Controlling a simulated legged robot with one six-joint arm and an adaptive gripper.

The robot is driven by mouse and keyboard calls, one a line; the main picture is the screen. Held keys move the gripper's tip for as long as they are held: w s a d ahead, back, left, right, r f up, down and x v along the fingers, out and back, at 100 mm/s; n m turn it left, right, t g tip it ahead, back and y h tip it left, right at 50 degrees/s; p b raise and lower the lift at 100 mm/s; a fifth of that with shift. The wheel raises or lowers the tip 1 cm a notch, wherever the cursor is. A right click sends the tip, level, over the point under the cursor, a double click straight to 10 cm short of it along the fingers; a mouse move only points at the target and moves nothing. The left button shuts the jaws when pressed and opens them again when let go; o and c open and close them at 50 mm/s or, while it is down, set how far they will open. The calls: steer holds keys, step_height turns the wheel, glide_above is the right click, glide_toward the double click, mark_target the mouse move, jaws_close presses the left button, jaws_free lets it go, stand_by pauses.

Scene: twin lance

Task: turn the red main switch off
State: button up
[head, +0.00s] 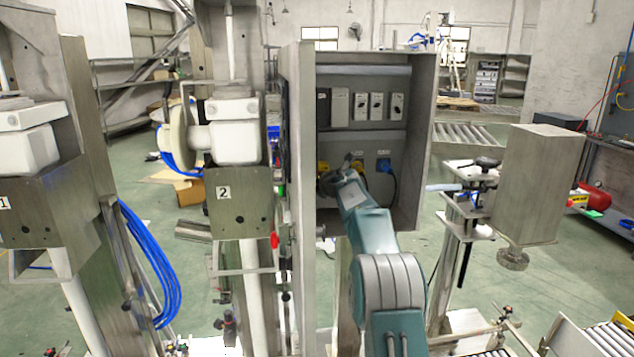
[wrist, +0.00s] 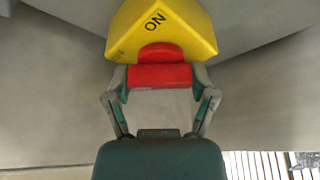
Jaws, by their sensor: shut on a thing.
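The red main switch (wrist: 160,76) shows in the wrist view as a red handle on a yellow housing (wrist: 165,28). The housing reads ON near its middle, with a smaller dark marking at its left that is hard to read. My gripper (wrist: 160,86) has one finger at each end of the red handle and is shut on it. In the head view my gripper (head: 334,182) is inside the open grey cabinet (head: 424,120), at its lower left. A bit of yellow shows just behind it there. The red handle is hidden in that view.
Several grey breaker boxes (head: 359,106) sit in a row in the cabinet's upper part. A blue socket (head: 384,165) with a cable is right of my gripper. The cabinet's open door (head: 301,150) stands close on the left. A metal box on a stand (head: 540,185) is further right.

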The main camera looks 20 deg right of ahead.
steer(key=shift+f, duration=0.55)
steer(key=o, duration=1)
steer(key=shift+o, duration=0.2)
steer(key=shift+r, duration=0.3)
steer(key=shift+s+r, duration=0.25)
steer(key=shift+s, duration=0.05)
steer(key=v, duration=1.1)
steer(key=shift+f, duration=0.2)
steer(key=shift+s, duration=0.1)
